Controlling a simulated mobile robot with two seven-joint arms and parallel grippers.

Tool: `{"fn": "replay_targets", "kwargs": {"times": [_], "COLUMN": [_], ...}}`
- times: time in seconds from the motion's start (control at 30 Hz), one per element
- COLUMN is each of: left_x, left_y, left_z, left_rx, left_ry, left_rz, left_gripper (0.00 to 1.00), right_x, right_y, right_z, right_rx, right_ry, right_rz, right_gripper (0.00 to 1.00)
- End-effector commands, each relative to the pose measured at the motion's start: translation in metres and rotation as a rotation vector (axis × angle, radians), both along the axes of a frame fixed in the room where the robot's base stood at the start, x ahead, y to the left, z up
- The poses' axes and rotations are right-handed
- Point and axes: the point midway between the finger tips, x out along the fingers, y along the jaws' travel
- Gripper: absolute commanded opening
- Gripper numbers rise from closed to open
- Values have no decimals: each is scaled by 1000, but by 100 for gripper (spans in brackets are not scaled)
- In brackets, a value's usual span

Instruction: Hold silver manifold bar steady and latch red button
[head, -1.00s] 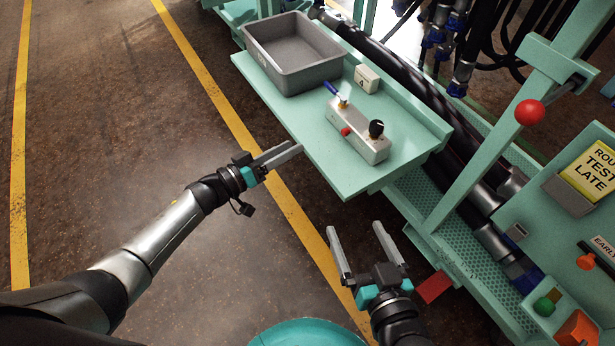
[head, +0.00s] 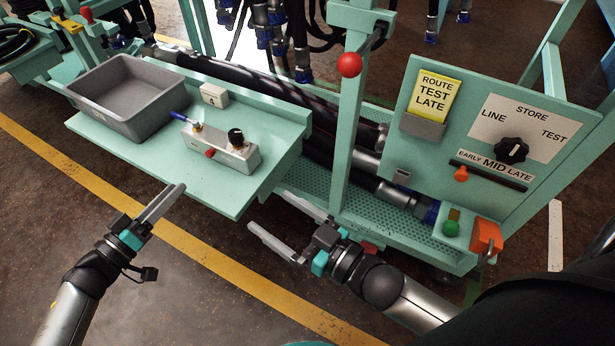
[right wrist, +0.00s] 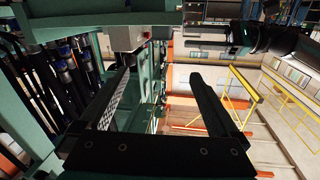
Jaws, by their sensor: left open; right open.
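The silver manifold bar (head: 238,158) lies on the green shelf (head: 125,152). My left gripper (head: 182,188) is open and empty, in front of the shelf's front edge, apart from the bar. My right gripper (head: 268,211) is open and empty near the shelf's front right corner, apart from the bar. In the right wrist view, a grey block with a red spot, apparently the bar (right wrist: 125,38), shows beyond the fingers (right wrist: 162,88).
A grey bin (head: 128,119) and a small block marked A (head: 214,95) stand on the shelf. A green post with a red ball (head: 349,65) rises right of it. A panel (head: 455,125) with a dial (head: 511,151) stands further right. Open floor lies in front.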

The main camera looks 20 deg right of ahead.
Motion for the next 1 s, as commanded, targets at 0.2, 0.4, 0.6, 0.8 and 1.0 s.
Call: {"fn": "replay_targets", "kwargs": {"times": [0.2, 0.4, 0.6, 0.8, 1.0], "left_x": [0, 0, 0, 0, 0], "left_y": [0, 0, 0, 0, 0], "left_z": [0, 0, 0, 0, 0], "left_rx": [0, 0, 0, 0, 0], "left_ry": [0, 0, 0, 0, 0], "left_rz": [0, 0, 0, 0, 0], "left_gripper": [50, 50, 50, 50, 50], "right_x": [40, 57, 67, 89, 117], "right_y": [-51, -80, -80, -62, -40], "right_z": [-8, -7, -6, -6, -5], "right_rx": [-51, -73, -73, -72, -71], "right_ry": [-59, -67, -68, -69, -69], "right_rz": [103, 152, 161, 160, 159], "right_gripper": [98, 98, 98, 98, 98]}}
